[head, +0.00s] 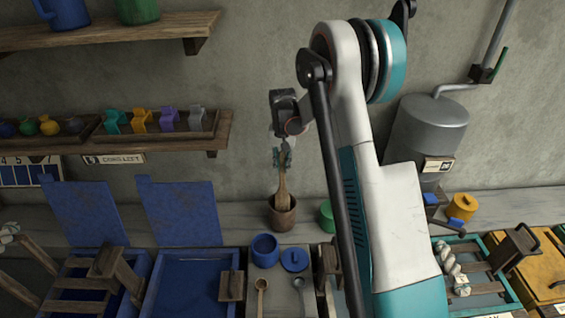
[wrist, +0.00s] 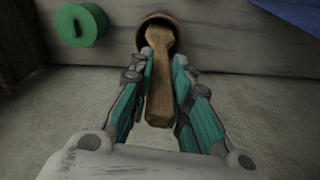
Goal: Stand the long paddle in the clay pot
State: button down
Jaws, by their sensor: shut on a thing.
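The long wooden paddle (head: 282,186) stands nearly upright at the clay pot (head: 283,216), on the bench against the wall. My gripper (head: 283,158) is above the pot, shut on the upper part of the paddle. In the wrist view, the paddle (wrist: 160,85) runs between the two teal fingers (wrist: 163,62). Its far end overlaps the mouth of the brown pot (wrist: 146,20) and looks to be inside the rim. The pot's inside is mostly hidden, so I cannot tell whether the paddle touches the bottom.
A green round lidded thing (wrist: 81,25) stands beside the pot. A grey tank (head: 428,128) is at the right. A shelf (head: 170,138) with small items is at the left.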

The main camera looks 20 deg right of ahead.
jog(key=shift+f+b, duration=1.35)
jog(key=shift+f, duration=0.7)
jog(key=c, duration=1.4)
grip_release()
notch_tip(320, 180, up, 12)
jog(key=shift+a+r, duration=0.1)
